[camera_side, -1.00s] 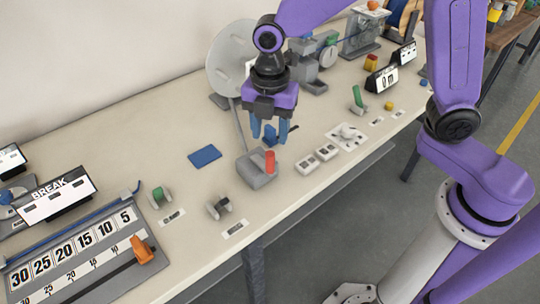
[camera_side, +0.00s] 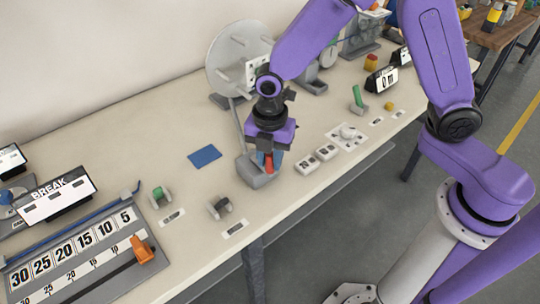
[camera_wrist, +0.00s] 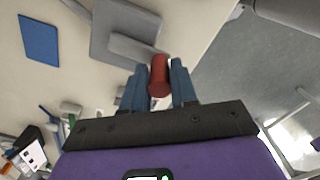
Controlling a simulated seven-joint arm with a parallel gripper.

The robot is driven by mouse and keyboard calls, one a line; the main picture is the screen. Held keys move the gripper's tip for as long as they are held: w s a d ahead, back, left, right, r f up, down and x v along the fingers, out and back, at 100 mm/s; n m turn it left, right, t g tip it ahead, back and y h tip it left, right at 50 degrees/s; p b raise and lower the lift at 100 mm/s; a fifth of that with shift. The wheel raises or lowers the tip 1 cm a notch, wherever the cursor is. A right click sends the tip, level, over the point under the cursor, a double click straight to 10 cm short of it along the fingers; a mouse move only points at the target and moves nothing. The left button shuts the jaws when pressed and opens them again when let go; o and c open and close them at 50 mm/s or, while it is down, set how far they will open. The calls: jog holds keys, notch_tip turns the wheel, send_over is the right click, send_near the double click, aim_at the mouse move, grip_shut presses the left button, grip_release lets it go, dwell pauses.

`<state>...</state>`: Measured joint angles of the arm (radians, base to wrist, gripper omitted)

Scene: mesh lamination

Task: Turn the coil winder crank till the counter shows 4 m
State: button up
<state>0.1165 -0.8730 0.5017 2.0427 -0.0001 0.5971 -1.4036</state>
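The coil winder's crank has an upright red handle (camera_side: 268,163) on a grey block (camera_side: 247,172) near the table's front edge. My gripper (camera_side: 271,160) is down over the handle, pointing downward. In the wrist view the red handle (camera_wrist: 159,76) stands between my two blue fingers (camera_wrist: 160,88), one on each side. The fingers look slightly apart from it, though contact is hard to judge. The counter (camera_side: 387,80) at the back right reads 0 m. A large grey disc (camera_side: 226,60) stands upright behind my gripper, partly hidden by my arm.
A blue pad (camera_side: 205,156) lies left of the crank. White switch plates (camera_side: 316,158) lie close on its right. A green-topped holder (camera_side: 160,197), a dark clip (camera_side: 219,207) and the BREAK sign (camera_side: 55,197) stand to the left. The front edge is near.

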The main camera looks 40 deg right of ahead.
grip_shut()
jog(key=shift+a, duration=0.1)
jog(key=w+a+m, duration=0.1)
jog(key=w+m, duration=0.3)
jog(key=m, duration=1)
jog(key=w+a+m, duration=0.2)
jog(key=w+m, duration=0.3)
jog(key=m, duration=0.9)
jog(key=shift+w+m, duration=0.25)
jog(key=shift+m, duration=0.05)
jog(key=shift+d, duration=0.1)
